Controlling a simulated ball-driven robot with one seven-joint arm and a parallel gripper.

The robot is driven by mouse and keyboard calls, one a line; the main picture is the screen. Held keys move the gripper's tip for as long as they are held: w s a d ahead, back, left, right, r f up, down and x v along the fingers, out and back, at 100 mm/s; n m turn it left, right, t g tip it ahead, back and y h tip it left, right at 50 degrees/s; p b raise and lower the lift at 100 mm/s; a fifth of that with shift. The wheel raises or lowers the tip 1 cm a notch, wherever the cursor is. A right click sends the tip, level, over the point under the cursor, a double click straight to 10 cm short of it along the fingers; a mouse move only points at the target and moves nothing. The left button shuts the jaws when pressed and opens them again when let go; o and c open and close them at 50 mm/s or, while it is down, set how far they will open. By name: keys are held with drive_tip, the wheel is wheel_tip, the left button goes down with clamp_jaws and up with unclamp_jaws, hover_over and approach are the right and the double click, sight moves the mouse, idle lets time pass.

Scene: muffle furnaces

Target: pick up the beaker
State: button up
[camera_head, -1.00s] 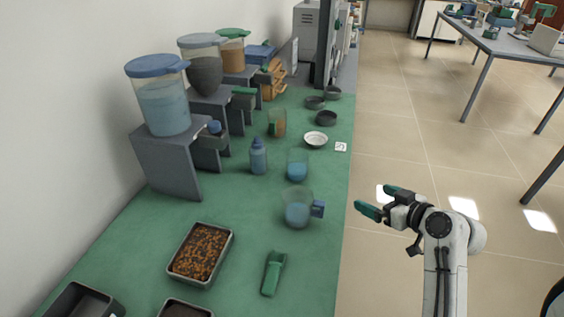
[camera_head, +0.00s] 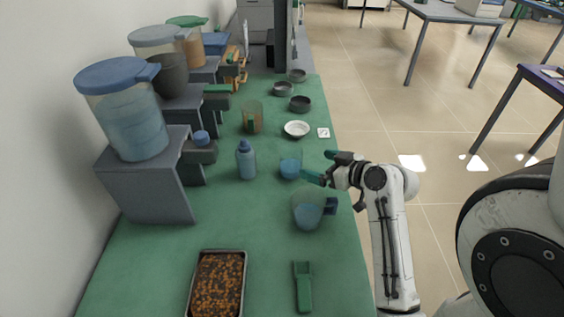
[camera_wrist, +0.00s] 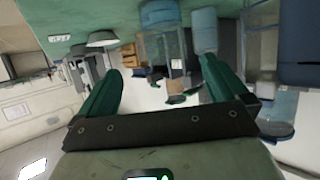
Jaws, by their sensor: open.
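A clear beaker with blue liquid (camera_head: 291,165) stands upright near the right edge of the green-topped bench. A larger clear vessel with a blue side handle and blue liquid (camera_head: 308,212) stands just nearer to me. My gripper (camera_head: 322,167) is open and empty, at the bench edge just right of the beaker. Its fingers point left across the bench and appear apart from the beaker; the exact gap is hard to tell. In the wrist view, which is upside down, both green fingertips (camera_wrist: 162,70) are spread wide. A blue vessel, probably the beaker (camera_wrist: 160,14), shows beyond them.
A blue bottle (camera_head: 246,160) stands left of the beaker. A brown-green glass (camera_head: 252,118), a white bowl (camera_head: 297,129) and dark bowls (camera_head: 301,104) sit behind. Dispensers (camera_head: 135,120) line the wall. A green scoop (camera_head: 303,285) and a filled tray (camera_head: 218,285) lie nearer.

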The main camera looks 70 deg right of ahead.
sight(300, 159)
drive_tip(key=x, duration=0.5)
drive_tip(key=shift+w, duration=0.2)
drive_tip(key=x, duration=0.1)
drive_tip(key=p+x, duration=0.1)
drive_tip(key=x, duration=0.2)
drive_tip(key=shift+w+a+r, duration=0.1)
drive_tip(key=shift+w+r, duration=0.15)
drive_tip(key=shift+w, duration=0.15)
drive_tip(key=shift+w+f, duration=0.2)
drive_tip(key=shift+w, duration=0.25)
drive_tip(key=shift+c, duration=0.5)
drive_tip(key=c, duration=1.4)
drive_tip(key=shift+r, duration=0.1)
